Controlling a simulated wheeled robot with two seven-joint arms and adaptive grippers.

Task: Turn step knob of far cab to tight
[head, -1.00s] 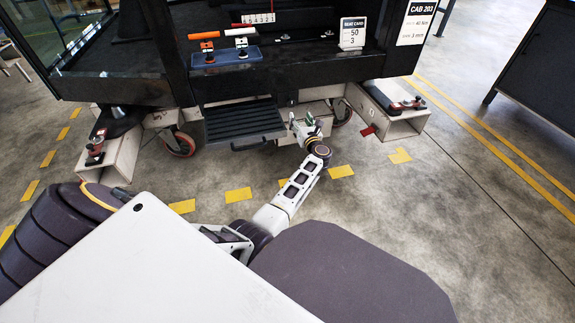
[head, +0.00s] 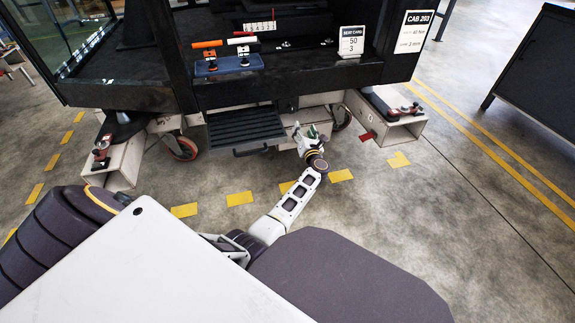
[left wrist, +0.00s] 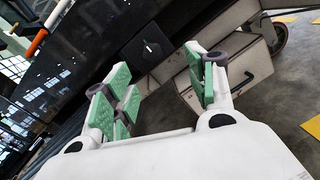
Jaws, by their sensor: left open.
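The cab, marked CAB 203 (head: 417,18), stands on a trolley ahead of me. Its black ribbed step (head: 245,127) hangs below the front edge, above the floor. My left gripper (head: 306,133) is right of the step, low under the cab's front edge. In the left wrist view my left gripper (left wrist: 163,88) is open, its green pads apart with nothing between them. Beyond the fingers a dark square plate (left wrist: 150,48) with a small light mark sits on the cab's face. It may be the step knob; its setting is too small to read. My right gripper is not in view.
An orange-handled lever (head: 206,45), a white-handled lever (head: 242,42) and a seat card (head: 351,36) are on the cab ledge. A dark cabinet (head: 535,65) stands right; floor between is free.

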